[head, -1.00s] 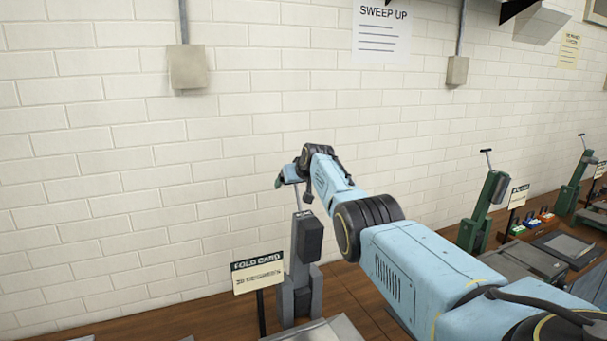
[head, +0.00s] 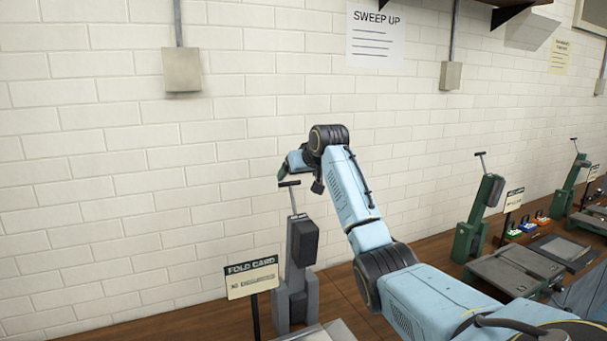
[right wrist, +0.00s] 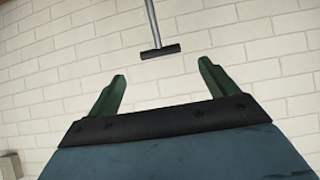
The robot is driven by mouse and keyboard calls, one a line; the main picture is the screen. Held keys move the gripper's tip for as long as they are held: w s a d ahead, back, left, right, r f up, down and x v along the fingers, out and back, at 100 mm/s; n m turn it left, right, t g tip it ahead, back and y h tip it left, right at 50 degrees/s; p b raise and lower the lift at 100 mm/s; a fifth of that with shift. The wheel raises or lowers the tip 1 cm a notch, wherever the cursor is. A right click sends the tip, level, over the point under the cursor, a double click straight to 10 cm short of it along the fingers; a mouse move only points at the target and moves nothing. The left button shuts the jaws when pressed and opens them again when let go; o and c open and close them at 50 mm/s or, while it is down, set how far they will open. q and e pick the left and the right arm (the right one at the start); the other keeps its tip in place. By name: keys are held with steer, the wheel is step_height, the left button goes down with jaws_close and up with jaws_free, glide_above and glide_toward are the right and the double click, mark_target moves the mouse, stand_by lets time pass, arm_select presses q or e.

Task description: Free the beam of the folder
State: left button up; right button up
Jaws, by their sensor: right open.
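The grey folder (head: 302,255) stands on the wooden bench against the wall. Its lever rises from the top and ends in a dark T-shaped handle (head: 289,184). My right gripper (head: 282,175) is by this handle, just above it in the head view. In the right wrist view, the open green fingers (right wrist: 162,72) are apart and empty, and the T-handle (right wrist: 160,51) shows beyond their tips, roughly centred between them. The handle looks clear of both fingers. A beam cannot be told apart from the folder's body. My left gripper is not in view.
A "FOLD CARD" sign (head: 252,278) stands left of the folder. Green machines with similar levers (head: 480,215) stand along the bench to the right, with flat grey plates (head: 515,270) and small coloured blocks. Wall boxes and posters hang behind; the air left of the folder is clear.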

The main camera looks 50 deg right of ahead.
steer(key=shift+v, duration=1.4)
steer(key=shift+f, duration=0.1)
